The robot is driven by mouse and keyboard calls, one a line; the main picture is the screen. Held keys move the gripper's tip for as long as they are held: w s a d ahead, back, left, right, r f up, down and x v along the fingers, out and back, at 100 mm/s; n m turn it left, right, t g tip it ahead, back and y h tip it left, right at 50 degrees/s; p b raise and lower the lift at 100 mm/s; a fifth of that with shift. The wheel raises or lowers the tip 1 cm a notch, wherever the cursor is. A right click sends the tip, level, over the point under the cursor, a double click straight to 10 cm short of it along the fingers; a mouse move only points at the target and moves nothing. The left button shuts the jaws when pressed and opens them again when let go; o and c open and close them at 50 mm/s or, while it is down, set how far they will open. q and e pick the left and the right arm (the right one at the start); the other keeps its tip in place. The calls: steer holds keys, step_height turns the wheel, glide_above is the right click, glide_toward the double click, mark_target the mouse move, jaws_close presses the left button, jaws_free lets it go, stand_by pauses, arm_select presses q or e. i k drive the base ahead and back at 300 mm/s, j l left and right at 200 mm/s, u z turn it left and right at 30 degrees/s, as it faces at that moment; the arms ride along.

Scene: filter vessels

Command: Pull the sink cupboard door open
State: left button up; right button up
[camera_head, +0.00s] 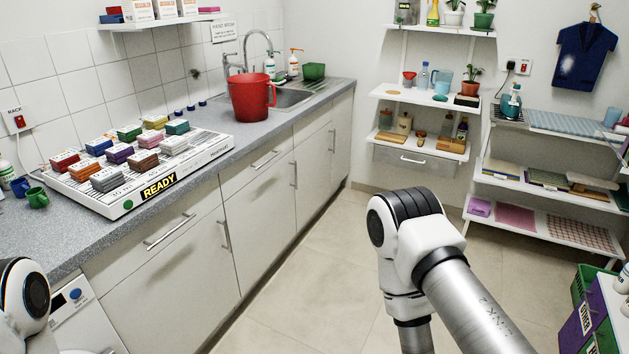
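The sink (290,97) is set in the grey counter along the left wall, with a tap behind it. Below it, a pale cupboard door (314,168) is shut flush with the cabinet front. An upright bar handle (294,175) is at its left edge; I cannot tell for sure which door it belongs to. Another upright handle (332,141) is farther along. My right arm's links stand at lower right, apart from the cabinets, and its gripper is out of view. Only a part of my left arm shows at the lower left corner; its gripper is out of view.
A red jug (250,97) stands on the counter by the sink. A white rack marked READY (128,202) holds several coloured blocks. Drawers and another door (255,222) are shut. The tiled floor (310,265) before the cabinets is clear. Shelves line the right side.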

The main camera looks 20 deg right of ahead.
mark_target(313, 156)
steer(key=i+l+z, duration=0.7)
steer(key=i+z, duration=0.2)
steer(key=i, duration=0.15)
steer(key=i+l+z, duration=0.1)
steer(key=i, duration=0.55)
steer(key=i+l, duration=0.2)
steer(key=i, duration=0.4)
steer(key=i+l+z, duration=0.15)
steer(key=i, duration=0.5)
steer(key=i+l+u, duration=0.15)
steer(key=i+u, duration=0.15)
steer(key=i, duration=0.15)
steer(key=i+l+u, duration=0.6)
steer(key=i, duration=0.2)
